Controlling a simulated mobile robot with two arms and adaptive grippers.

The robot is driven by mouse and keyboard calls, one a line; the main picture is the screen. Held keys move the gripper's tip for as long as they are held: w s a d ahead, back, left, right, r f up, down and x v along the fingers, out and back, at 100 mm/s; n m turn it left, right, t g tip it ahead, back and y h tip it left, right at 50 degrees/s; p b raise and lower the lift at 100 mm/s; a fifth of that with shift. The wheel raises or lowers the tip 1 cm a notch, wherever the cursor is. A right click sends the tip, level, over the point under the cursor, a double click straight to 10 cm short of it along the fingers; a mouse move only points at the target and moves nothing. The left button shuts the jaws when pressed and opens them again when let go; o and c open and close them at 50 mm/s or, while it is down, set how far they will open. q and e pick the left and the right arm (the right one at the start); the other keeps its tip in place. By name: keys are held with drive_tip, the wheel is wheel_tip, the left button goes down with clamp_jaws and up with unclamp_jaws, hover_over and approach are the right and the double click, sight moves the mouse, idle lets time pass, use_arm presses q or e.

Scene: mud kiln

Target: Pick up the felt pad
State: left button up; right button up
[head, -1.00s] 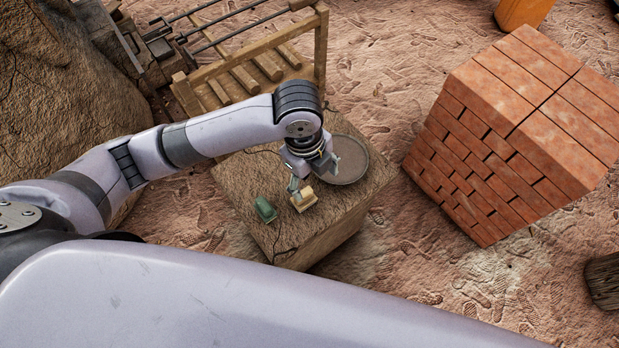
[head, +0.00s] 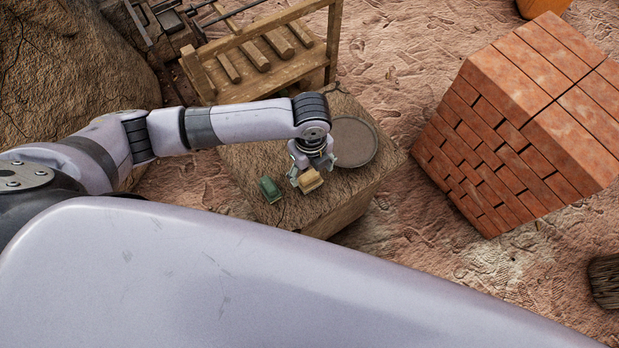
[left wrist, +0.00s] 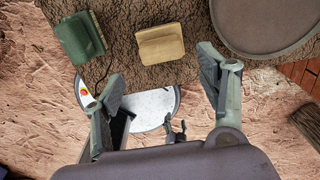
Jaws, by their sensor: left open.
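A tan block with a raised ridge (head: 310,181) lies near the front edge of a stone block (head: 318,224); it also shows in the left wrist view (left wrist: 160,44). I cannot tell for sure which of the two is the felt pad. My left gripper (head: 313,170) is over the tan block. In the left wrist view its open fingers (left wrist: 160,84) are spread wide, empty, with the tan block ahead, between their lines.
A round grey-brown tray (head: 352,141) sits on the stone block just right of the gripper. A tall brick stack (head: 520,120) stands to the right. A wooden rack (head: 265,55) stands behind. Sandy ground lies between the stone block and the bricks.

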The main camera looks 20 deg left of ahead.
sight(310, 174)
use_arm(q)
drive_tip(key=f, duration=0.5)
drive_tip(key=shift+w+a+f, duration=0.15)
drive_tip(key=shift+w+a, duration=0.1)
drive_tip(key=shift+w, duration=0.15)
use_arm(e)
drive_tip(key=shift+d+f, duration=0.1)
drive_tip(key=shift+d, duration=0.35)
use_arm(q)
drive_tip(key=c, duration=1.4)
drive_tip(key=shift+o, duration=0.2)
use_arm(e)
drive_tip(key=shift+s+a, duration=0.1)
drive_tip(key=shift+a, duration=0.05)
use_arm(q)
drive_tip(key=shift+r, duration=0.2)
wheel_tip(310, 174, up, 20)
drive_tip(key=p, duration=0.1)
use_arm(e)
drive_tip(key=shift+r, duration=0.85)
